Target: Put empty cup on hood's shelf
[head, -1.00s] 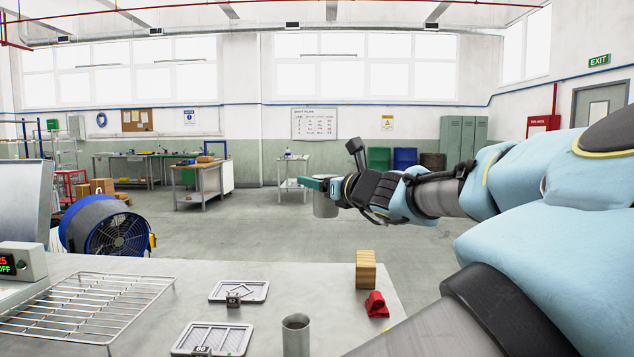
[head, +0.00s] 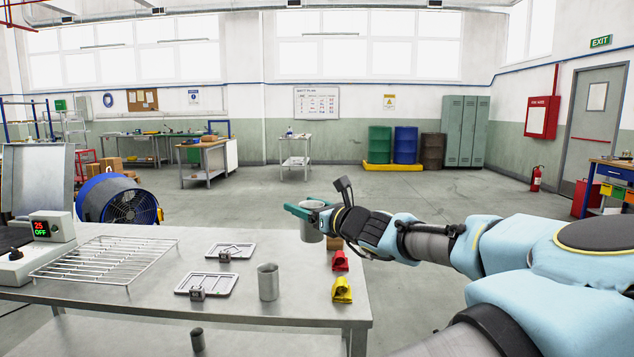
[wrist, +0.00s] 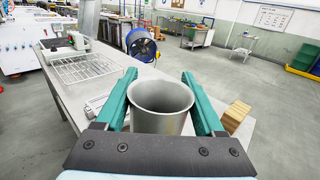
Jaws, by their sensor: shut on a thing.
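My gripper (wrist: 162,112) is shut on a grey metal cup (wrist: 161,122), with one green finger on each side of it. The cup is upright, and the inside that shows in the wrist view looks empty. In the head view the held cup (head: 311,222) hangs above the right part of the steel table (head: 215,245). A second grey cup (head: 268,282) stands on that table near its front edge. A small dark cylinder (head: 197,340) shows below the table's front edge. I cannot make out a hood or its shelf in these frames.
On the table are a wire rack (head: 105,260), two flat trays (head: 207,284) with small weights, a red clip (head: 340,261), a yellow clip (head: 343,290) and a device reading 25 OFF (head: 50,228). A wooden block (wrist: 235,116) is near the held cup. A blue fan (head: 120,200) stands behind.

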